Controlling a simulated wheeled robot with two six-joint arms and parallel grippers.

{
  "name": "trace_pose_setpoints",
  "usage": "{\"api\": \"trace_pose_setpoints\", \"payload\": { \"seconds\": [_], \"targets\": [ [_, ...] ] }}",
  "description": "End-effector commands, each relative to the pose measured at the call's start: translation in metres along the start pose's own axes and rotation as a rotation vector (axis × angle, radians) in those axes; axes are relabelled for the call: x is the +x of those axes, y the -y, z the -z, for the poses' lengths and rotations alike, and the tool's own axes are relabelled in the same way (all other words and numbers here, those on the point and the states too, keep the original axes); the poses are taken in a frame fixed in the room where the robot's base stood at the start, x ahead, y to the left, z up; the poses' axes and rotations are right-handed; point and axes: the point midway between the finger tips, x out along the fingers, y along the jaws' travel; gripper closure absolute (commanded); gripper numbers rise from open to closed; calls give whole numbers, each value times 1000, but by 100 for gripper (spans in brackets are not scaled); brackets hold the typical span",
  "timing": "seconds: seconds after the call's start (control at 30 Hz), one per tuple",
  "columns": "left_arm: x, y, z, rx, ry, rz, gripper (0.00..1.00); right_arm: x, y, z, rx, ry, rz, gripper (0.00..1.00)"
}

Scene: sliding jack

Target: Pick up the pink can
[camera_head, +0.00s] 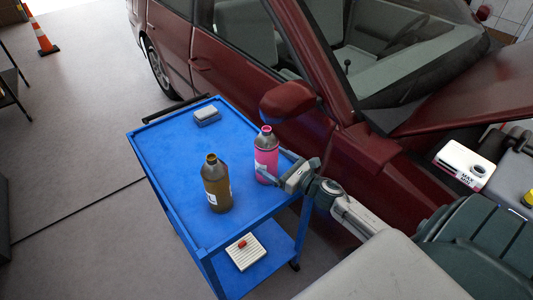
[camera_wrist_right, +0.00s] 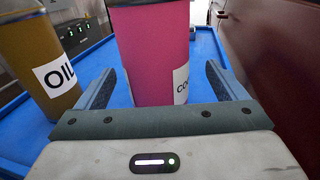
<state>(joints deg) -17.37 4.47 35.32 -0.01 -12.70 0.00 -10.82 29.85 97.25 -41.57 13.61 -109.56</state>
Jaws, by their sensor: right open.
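The pink can (camera_head: 266,154) is a bottle with a grey shoulder and pink cap, upright on the blue cart near its right edge. It also shows in the right wrist view (camera_wrist_right: 147,55), with part of a white label at its right. My right gripper (camera_head: 272,168) is open beside the can, reaching in from the right. In the right wrist view the fingers (camera_wrist_right: 160,88) stand on either side of the can's lower body, with the can between or just beyond them; I cannot tell if they touch it. My left gripper is not in view.
A brown oil bottle (camera_head: 216,184) stands to the left of the can on the blue cart (camera_head: 165,160). A grey box (camera_head: 207,115) lies at the cart's far end. The red car (camera_head: 350,165) and its mirror (camera_head: 288,100) are close on the right.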

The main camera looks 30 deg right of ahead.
Motion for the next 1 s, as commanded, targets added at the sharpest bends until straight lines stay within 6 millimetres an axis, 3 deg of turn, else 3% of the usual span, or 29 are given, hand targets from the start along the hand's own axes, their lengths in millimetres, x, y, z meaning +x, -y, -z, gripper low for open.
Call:
{"api": "trace_pose_setpoints", "payload": {
  "seconds": [0.37,0.53,0.8,0.83,1.0],
  "targets": [
    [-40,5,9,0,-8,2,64,32,-5,-8,3,1,2,9],
    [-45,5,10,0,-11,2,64,50,-4,-4,2,1,1,9],
    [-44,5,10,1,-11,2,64,52,-4,-1,0,-1,0,9],
    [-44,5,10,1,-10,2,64,52,-4,-2,0,0,0,10],
    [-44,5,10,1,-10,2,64,52,-4,-2,0,0,0,44]
  ]
}}
